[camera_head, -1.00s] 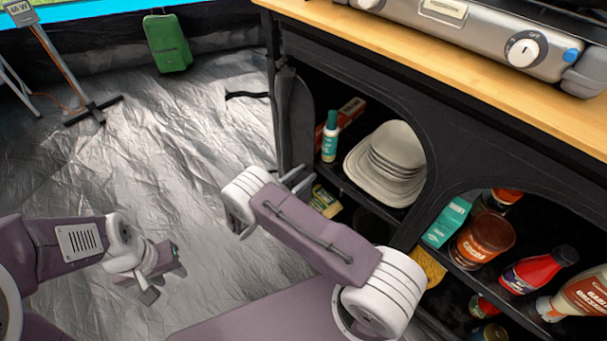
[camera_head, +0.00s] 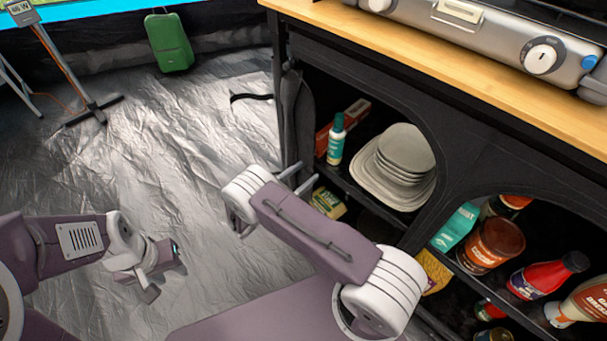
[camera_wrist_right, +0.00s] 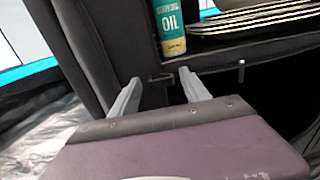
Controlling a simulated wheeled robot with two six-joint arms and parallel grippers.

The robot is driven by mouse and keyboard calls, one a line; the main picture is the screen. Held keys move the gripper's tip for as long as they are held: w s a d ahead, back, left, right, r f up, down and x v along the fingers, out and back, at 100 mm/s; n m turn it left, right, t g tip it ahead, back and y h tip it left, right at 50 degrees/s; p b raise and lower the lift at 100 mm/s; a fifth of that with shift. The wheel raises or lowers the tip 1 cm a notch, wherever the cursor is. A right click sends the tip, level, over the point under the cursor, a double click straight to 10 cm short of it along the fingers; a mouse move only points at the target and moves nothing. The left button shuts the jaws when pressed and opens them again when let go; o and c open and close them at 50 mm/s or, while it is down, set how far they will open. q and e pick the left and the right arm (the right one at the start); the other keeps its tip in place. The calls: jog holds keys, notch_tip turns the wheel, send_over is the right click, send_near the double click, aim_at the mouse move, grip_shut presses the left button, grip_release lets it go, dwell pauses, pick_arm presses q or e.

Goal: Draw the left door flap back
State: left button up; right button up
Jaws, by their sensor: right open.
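The left door flap (camera_head: 294,110) is a dark fabric strip bunched along the left edge of the black cabinet's left opening, leaving the shelves exposed. It appears as dark upright fabric in the right wrist view (camera_wrist_right: 88,50). My right gripper (camera_head: 309,180) is in front of the lower left corner of that opening. Its two grey fingers (camera_wrist_right: 162,90) are apart, with a small dark hook or loop on the cabinet edge beyond them. I cannot tell whether they touch anything. My left gripper (camera_head: 152,282) hangs low over the floor, away from the cabinet; its jaw gap is unclear.
An oil bottle (camera_head: 336,138), stacked plates (camera_head: 405,150) and a yellow-green packet (camera_head: 328,203) sit on the left shelves. Jars and bottles fill the right opening. A wooden counter (camera_head: 440,65) overhangs above.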

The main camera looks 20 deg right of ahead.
jog(key=p+v, duration=0.2)
jog(key=v, duration=0.7)
jog(key=shift+p, duration=0.35)
